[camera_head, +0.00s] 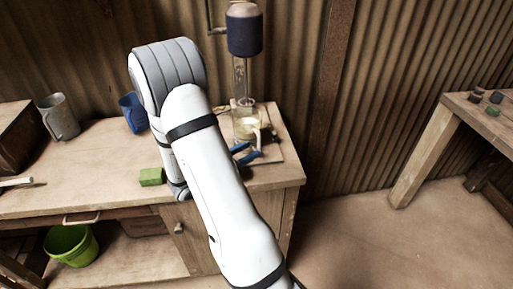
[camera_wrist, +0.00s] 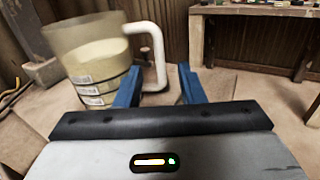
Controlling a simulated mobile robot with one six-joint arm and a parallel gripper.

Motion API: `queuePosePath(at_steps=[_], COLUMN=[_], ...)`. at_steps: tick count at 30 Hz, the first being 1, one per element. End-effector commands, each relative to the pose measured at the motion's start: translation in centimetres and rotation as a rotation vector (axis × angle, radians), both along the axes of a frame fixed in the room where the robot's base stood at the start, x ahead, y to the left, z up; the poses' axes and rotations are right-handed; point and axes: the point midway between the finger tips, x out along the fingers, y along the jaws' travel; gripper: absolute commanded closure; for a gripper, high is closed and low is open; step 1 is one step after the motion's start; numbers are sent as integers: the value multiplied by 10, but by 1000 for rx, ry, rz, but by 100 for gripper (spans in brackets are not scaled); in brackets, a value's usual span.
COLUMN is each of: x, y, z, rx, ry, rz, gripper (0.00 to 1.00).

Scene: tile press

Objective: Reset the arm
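My gripper (camera_wrist: 160,80) shows in the wrist view as two blue fingers standing apart. The jug (camera_wrist: 92,72), clear with pale contents and measuring marks, is just beyond them to the left. Its white handle (camera_wrist: 158,62) appears beyond or between the fingertips; I see no finger closed on it. In the head view, my gripper (camera_head: 248,153) is low at the front of the jug (camera_head: 246,124), close to its handle. The jug stands upright below the dark-headed press (camera_head: 244,30). My white arm hides part of the bench.
The wooden bench (camera_head: 90,160) holds a green block (camera_head: 151,177), a blue mug (camera_head: 132,112) and a grey metal pitcher (camera_head: 59,117). A green bucket (camera_head: 70,244) is below. Another table (camera_head: 470,105) with small blocks stands right. Open floor (camera_head: 350,240) lies between.

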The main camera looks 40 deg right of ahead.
Motion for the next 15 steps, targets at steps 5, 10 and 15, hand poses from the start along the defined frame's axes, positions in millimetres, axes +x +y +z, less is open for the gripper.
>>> queuePosePath(at_steps=[5, 10, 15], x=[1, 1, -6], y=[14, 15, 16], z=[0, 0, 7], rx=[0, 0, 22], ry=[0, 0, -32], rz=[-1, -2, -34], gripper=[64, 64, 64])
